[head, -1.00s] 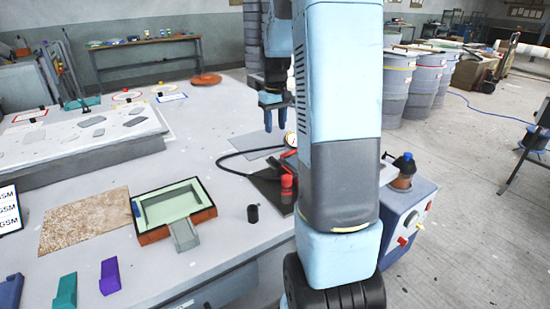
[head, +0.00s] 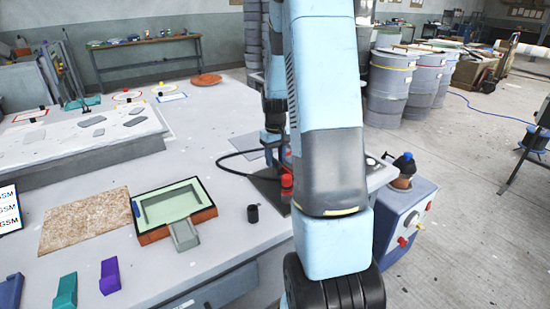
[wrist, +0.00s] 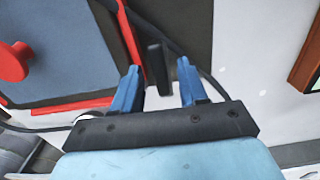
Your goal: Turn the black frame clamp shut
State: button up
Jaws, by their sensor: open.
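The black frame clamp (wrist: 158,68) shows in the wrist view as a short upright black handle beside a red frame edge (wrist: 130,38). My gripper (wrist: 158,64) is open, with one blue finger on each side of the handle. Gaps show between the handle and both fingers, and I cannot tell how deep it sits between them. In the head view my gripper (head: 274,148) is low over the far right of the table, partly hidden by my arm. The clamp cannot be made out there.
A red knob (wrist: 14,62) stands on the grey-blue panel inside the red frame. A black hose (head: 228,160) loops over the table. A small black cup (head: 253,213) and an orange-rimmed mould (head: 150,237) stand nearer. The table between cup and mould is clear.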

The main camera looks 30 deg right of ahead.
grip_shut()
dwell(0.4)
